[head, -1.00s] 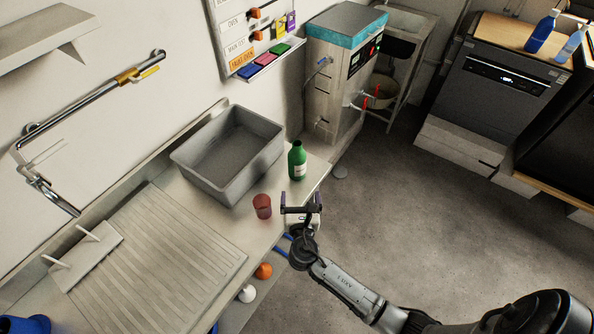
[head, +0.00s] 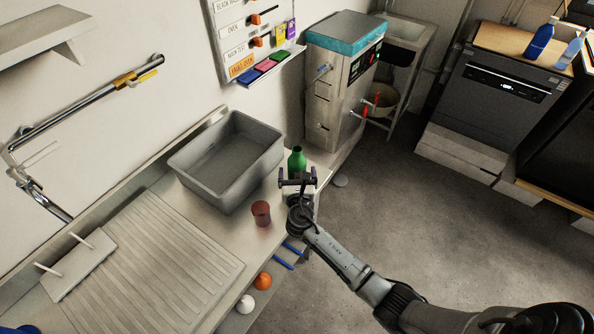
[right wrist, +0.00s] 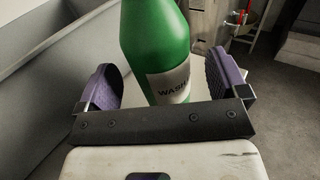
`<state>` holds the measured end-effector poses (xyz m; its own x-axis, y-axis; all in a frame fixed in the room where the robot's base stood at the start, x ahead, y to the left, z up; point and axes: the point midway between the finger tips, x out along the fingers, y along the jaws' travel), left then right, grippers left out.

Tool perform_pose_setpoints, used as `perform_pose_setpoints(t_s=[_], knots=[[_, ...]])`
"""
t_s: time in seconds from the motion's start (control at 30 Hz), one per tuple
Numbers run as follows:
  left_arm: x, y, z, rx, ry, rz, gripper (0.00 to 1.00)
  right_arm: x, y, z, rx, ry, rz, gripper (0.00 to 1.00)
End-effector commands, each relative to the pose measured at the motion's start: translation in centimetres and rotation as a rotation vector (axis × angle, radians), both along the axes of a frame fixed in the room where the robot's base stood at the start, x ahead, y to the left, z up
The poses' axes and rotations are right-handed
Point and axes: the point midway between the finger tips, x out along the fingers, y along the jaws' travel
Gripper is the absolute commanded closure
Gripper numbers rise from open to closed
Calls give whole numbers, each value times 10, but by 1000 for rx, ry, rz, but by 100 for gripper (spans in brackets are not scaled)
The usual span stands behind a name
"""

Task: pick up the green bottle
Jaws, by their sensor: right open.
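The green bottle (head: 297,161) stands upright on the counter, just right of the grey basin. My right gripper (head: 297,178) is right in front of it and hides its lower part in the head view. In the right wrist view the green bottle (right wrist: 155,45), with a white label, rises beyond the dark crossbar, between the two purple finger pads of my right gripper (right wrist: 170,88). The gripper is open, with a gap on each side of the bottle. My left gripper is not in view.
A grey basin (head: 195,172) stands left of the bottle. A reddish cup (head: 261,213) stands on the counter to the left of my right gripper. A grey cabinet with a teal top (head: 345,30) stands behind. The floor to the right is open.

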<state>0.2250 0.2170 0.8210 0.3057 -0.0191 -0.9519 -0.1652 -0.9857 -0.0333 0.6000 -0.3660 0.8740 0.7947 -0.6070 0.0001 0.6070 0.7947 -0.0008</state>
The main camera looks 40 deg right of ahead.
Motion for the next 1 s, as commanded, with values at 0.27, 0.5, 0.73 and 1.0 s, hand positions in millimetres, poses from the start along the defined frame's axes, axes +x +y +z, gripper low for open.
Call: perform_pose_setpoints(t_s=[0.27,0.5,0.73,1.0], knots=[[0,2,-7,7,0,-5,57,19,-15,0,0,0,-1,8],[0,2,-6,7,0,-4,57,20,-15,0,1,-1,0,8],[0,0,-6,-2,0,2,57,19,-15,0,1,-1,0,29],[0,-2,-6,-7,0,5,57,19,-15,0,1,-1,0,55]])
